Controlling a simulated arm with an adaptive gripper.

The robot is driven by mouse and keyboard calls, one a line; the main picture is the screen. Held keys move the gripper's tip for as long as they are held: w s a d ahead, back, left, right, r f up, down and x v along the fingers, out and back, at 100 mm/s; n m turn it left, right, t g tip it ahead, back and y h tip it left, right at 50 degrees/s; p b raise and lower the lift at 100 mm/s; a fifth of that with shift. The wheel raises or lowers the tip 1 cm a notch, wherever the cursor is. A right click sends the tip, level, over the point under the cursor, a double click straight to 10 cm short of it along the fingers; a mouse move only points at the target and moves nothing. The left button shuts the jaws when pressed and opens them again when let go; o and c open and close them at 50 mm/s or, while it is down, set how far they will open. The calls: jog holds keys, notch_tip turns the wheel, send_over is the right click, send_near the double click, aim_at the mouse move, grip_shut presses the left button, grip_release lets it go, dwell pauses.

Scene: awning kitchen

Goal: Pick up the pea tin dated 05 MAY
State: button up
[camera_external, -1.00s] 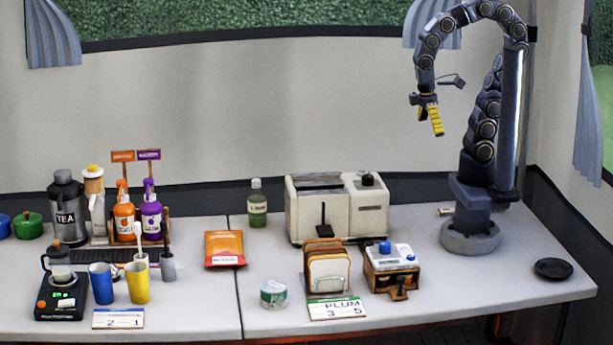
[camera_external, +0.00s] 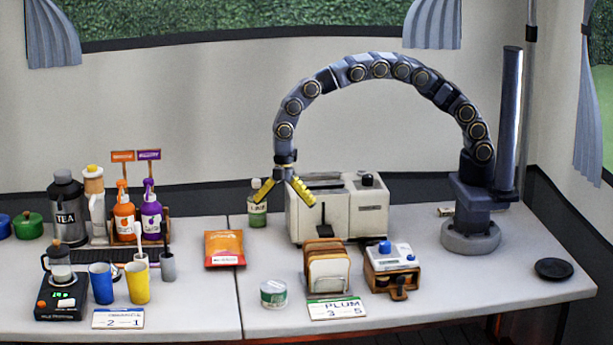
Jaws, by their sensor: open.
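A small tin (camera_external: 273,293) with a pale green label stands upright near the front edge of the table, left of the toast rack. The print on its label is too small to read, so I cannot tell its date. No other tin like it shows. My gripper (camera_external: 282,200) is open and empty, with its yellow fingers spread and pointing down. It hangs in front of the toaster's left end, well above the tin and apart from it.
The toaster (camera_external: 355,215), toast rack (camera_external: 327,268) and "PLUM 3 5" card (camera_external: 337,309) stand near the tin. An orange packet (camera_external: 224,248) and bottle (camera_external: 257,208) are behind it. The table (camera_external: 213,305) is clear to the tin's left.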

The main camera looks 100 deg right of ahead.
aim_at(274, 285)
jog(key=w+a+f+n+y, duration=0.1)
jog(key=a+f, duration=0.2)
jog(key=w+a+f+n, duration=0.2)
jog(key=a+f, duration=0.1)
jog(key=w+a+f+n+y, duration=0.1)
jog(key=a+f, duration=0.2)
jog(key=shift+w+f+n+y, duration=0.2)
jog(key=shift+f+n+y, duration=0.1)
jog(key=x, duration=0.7)
jog(key=shift+s+a+f, duration=0.2)
jog(key=shift+a+f, duration=0.05)
jog(key=c, duration=1.2)
jog(key=shift+o, duration=0.2)
